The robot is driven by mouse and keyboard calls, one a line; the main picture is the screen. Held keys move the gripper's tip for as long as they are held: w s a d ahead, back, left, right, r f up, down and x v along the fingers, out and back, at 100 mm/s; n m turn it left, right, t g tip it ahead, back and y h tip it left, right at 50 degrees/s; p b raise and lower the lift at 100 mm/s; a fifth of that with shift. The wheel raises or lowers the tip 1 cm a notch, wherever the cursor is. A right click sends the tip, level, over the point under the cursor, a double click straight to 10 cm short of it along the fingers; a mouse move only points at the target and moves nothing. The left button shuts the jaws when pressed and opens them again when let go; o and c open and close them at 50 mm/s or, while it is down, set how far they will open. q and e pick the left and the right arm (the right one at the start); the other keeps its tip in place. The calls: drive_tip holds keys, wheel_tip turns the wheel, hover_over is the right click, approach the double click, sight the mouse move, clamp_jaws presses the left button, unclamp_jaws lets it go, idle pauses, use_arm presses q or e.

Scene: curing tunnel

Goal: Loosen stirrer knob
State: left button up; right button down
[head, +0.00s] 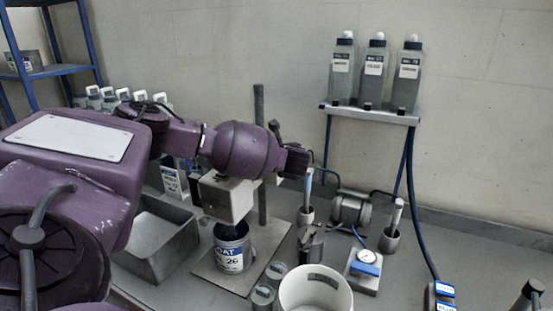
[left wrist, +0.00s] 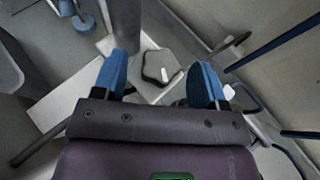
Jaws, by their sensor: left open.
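The stirrer has a dark upright post (head: 260,105) and a pale box-shaped head (head: 228,198) above an open paint can (head: 230,250). In the left wrist view my left gripper (left wrist: 165,78) is open, with no clear contact with the knob. I cannot make out the knob in the head view. My right gripper is not in view.
Cups with upright tools, including one at right (head: 390,241), are near a small motor (head: 351,210). A grey tray (head: 160,250) is left.

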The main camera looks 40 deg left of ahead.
use_arm(q)
drive_tip(key=c, duration=0.9)
